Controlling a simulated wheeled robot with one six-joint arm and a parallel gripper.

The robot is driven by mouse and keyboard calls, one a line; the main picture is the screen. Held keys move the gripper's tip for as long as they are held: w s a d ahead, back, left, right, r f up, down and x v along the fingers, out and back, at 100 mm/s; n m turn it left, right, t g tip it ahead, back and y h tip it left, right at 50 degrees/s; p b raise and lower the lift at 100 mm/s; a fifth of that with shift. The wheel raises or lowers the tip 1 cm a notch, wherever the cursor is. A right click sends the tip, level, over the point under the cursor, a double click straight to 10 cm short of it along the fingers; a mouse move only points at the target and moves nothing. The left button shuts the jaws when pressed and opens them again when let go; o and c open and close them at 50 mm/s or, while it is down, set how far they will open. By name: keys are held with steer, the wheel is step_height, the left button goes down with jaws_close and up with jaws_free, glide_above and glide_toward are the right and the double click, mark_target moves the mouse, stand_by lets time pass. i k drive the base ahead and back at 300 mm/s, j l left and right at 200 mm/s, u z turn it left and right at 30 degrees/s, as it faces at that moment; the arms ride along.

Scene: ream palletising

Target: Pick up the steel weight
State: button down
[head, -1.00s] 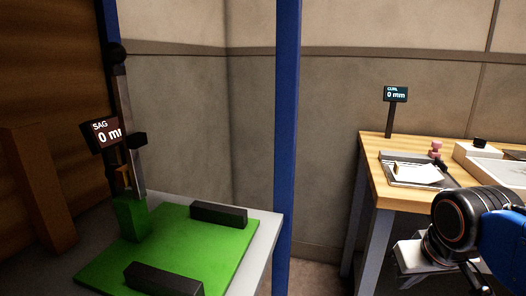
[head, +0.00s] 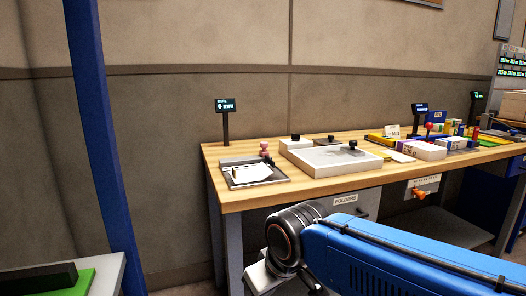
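I cannot tell for sure which thing is the steel weight. On the wooden bench (head: 225,190), a low grey piece with a dark knob (head: 351,149) lies on the right part of a large white slab (head: 325,163); it may be the weight. Two more dark-knobbed blocks stand behind the slab, a white one (head: 296,143) and a brownish one (head: 325,142). My gripper (head: 262,281) is in front of the bench, below its top and apart from these things. My wrist and the frame's lower edge hide its fingers.
A dark tray (head: 229,182) with white paper is at the bench's left end, beside a small pink piece (head: 265,149) and a display reading 0 mm (head: 225,106). Boxes crowd the bench's right. A blue post (head: 97,130) and green mat (head: 78,284) are left.

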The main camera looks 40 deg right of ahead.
mark_target(351, 150)
steer(key=z, duration=1.45)
